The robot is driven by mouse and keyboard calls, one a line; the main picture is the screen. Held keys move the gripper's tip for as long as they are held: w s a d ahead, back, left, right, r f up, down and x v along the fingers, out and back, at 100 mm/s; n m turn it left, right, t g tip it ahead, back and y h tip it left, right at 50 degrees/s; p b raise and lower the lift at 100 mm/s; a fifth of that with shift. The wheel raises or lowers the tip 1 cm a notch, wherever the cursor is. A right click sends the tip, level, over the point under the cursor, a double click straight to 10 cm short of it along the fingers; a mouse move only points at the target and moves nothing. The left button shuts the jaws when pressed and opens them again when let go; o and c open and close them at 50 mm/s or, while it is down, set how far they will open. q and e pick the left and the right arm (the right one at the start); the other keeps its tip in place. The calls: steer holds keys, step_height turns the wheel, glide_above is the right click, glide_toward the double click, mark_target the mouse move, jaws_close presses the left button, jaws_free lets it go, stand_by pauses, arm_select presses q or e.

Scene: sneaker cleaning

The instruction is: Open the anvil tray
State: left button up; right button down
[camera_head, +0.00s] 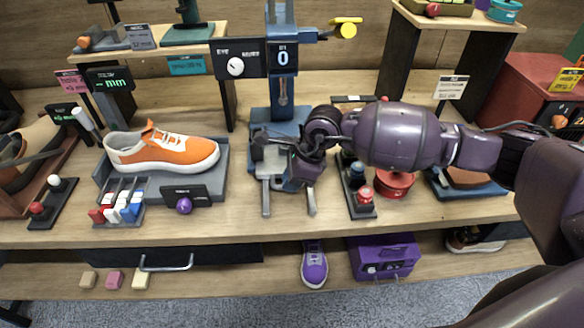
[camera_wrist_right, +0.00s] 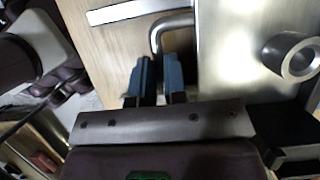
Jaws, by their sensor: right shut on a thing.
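The eyelet press (camera_head: 283,100) is a dark blue machine at the middle of the table, with an "EYE" panel and a display reading 0. At its foot is the anvil tray (camera_head: 268,165), a grey metal piece; in the right wrist view it is a brushed plate (camera_wrist_right: 235,60) with a round ring and a bent bar handle (camera_wrist_right: 156,38). Two grey bars lie in front of the press. My right gripper (camera_head: 300,165) is low at the press front. In the wrist view its blue fingers (camera_wrist_right: 157,78) are shut at the handle; their tips partly hide the contact. My left gripper is not in view.
An orange sneaker (camera_head: 170,152) on a grey stand is at left. A dark block with a red knob (camera_head: 365,193) and a red round piece (camera_head: 393,185) stand close to the right of my gripper.

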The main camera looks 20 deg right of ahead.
steer(key=s, duration=0.2)
steer(key=s+a+p, duration=0.1)
steer(key=s, duration=0.1)
steer(key=s+p, duration=0.1)
steer(key=s, duration=0.1)
steer(key=shift+a+r, duration=0.15)
steer(key=shift+a, duration=0.2)
steer(key=shift+s+a+p, duration=0.1)
steer(key=shift+s+p, duration=0.15)
steer(key=shift+p, duration=0.1)
steer(key=shift+s, duration=0.1)
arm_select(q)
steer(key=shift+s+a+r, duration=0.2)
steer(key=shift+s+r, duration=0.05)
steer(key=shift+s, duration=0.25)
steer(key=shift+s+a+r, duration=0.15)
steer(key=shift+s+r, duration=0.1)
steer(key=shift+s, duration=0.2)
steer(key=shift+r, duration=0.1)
arm_select(e)
steer(key=c, duration=1.2)
jaws_free()
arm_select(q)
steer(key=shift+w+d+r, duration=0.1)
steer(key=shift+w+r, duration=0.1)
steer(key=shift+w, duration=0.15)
arm_select(e)
steer(key=shift+o, duration=0.2)
